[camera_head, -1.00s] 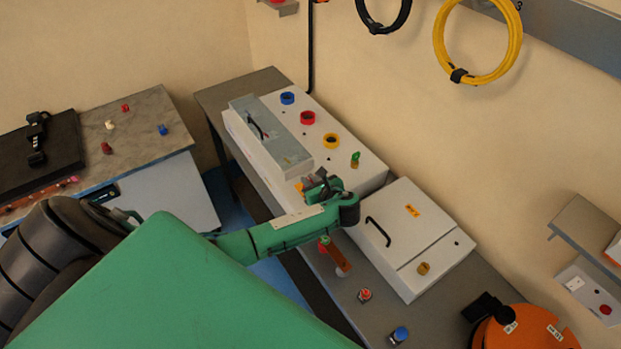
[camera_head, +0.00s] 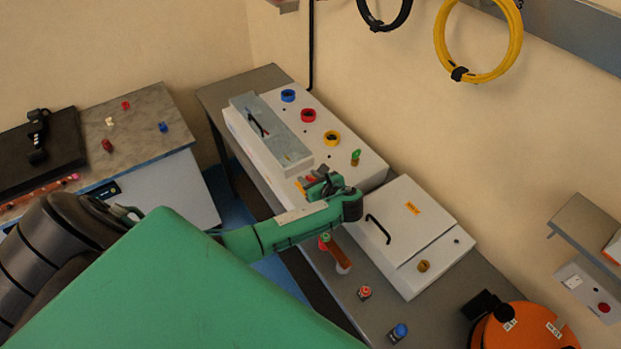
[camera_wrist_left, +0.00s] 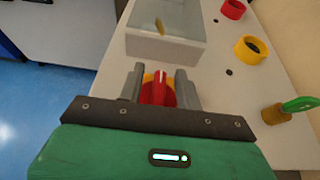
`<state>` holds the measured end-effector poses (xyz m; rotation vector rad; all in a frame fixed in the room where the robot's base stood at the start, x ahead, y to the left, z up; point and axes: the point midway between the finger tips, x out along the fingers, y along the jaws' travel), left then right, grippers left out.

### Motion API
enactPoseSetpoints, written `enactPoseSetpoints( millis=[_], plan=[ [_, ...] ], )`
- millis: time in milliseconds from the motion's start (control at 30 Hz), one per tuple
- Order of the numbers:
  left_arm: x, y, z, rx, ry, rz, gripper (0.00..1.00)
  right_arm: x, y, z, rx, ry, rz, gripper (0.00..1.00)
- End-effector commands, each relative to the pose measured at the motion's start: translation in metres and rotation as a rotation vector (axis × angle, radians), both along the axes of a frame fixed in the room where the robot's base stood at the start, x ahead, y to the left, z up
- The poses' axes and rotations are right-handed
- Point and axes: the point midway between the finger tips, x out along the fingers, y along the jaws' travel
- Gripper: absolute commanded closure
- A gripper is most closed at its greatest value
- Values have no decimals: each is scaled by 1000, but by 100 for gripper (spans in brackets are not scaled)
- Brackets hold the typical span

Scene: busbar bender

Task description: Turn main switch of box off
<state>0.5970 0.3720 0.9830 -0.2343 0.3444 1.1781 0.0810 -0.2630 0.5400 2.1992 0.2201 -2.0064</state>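The main switch is a red knob on a yellow base, on the front part of the long white box (camera_head: 268,150). In the left wrist view the red main switch (camera_wrist_left: 158,90) sits between the two grey fingers of my left gripper (camera_wrist_left: 158,85), its raised handle pointing away from the gripper. The fingers stand apart, one on each side of the knob, with no clear contact on the narrow handle. In the head view my left gripper (camera_head: 318,182) is over the box's near right end and partly hides the switch. My right gripper is not in view.
Blue (camera_head: 288,96), red (camera_head: 308,115) and yellow (camera_head: 332,138) rings and a green key (camera_head: 355,157) are on the box top. A second white box (camera_head: 408,236) with a black handle stands close on the right. An orange reel (camera_head: 522,330) is further right.

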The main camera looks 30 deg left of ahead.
Motion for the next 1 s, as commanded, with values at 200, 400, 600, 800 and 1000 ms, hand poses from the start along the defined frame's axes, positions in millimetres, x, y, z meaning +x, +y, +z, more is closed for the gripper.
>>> enactPoseSetpoints(
  millis=[200,400,600,800,1000],
  plan=[
    [-4,-10,2,-2,-1,-1,65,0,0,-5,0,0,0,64],
    [-17,-45,15,-4,-2,-4,65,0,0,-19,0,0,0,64],
    [-32,-84,33,-4,-2,-3,65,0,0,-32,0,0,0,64],
    [-43,-110,47,-2,-1,-1,65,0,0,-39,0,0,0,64],
    [-47,-118,52,-1,0,0,65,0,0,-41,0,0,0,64]
  ],
)
